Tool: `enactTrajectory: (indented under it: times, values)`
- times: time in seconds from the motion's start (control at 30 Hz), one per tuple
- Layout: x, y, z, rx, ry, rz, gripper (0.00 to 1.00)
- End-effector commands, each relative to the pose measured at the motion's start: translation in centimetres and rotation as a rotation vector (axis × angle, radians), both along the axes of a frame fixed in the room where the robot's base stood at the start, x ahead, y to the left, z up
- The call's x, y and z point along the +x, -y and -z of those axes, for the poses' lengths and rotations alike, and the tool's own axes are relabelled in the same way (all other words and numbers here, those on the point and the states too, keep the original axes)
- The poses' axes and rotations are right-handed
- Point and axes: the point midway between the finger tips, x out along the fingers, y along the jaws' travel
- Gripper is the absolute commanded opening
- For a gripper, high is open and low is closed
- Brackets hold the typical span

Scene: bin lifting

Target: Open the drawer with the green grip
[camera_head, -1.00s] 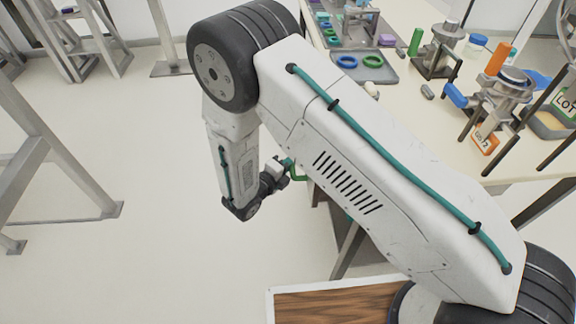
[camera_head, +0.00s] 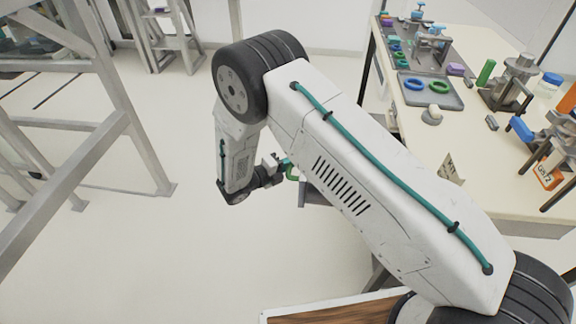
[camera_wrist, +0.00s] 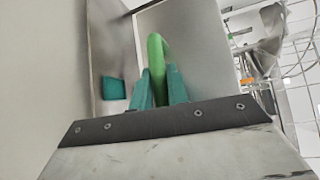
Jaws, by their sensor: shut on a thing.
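The green grip (camera_wrist: 156,52) is a rounded bar standing out from a plain grey drawer front (camera_wrist: 205,45) in the wrist view. My gripper (camera_wrist: 160,88) has its teal fingers closed on either side of it. In the head view, my gripper (camera_head: 282,163) hangs low beside the bench, with the green grip (camera_head: 292,173) at its tips. A grey part of the drawer (camera_head: 303,190) shows just past the grip. My arm hides most of the drawer, so how far it stands out is hard to tell.
The bench (camera_head: 425,135) carries a grey tray with rings (camera_head: 430,95), a green cylinder (camera_head: 486,72) and metal fixtures. Metal frames (camera_head: 120,120) stand at the left. The pale floor (camera_head: 130,250) between them and my arm is clear.

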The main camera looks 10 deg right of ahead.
Motion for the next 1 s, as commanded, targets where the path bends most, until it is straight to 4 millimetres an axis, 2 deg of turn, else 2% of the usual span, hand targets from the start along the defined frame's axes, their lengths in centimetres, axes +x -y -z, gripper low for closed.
enactTrajectory:
  times: [0.33,0.37,0.43,0.77,1.0]
  values:
    - [0.0,0.1,0.1,0.000,-0.003,0.004,0.00]
    - [0.0,0.1,0.1,0.000,-0.003,0.004,0.19]
    - [0.0,0.1,0.1,0.000,-0.003,0.003,0.38]
    - [-0.1,-0.3,0.0,0.000,-0.001,0.000,0.38]
    - [-1.8,-3.5,-0.5,0.001,0.000,-0.004,0.38]
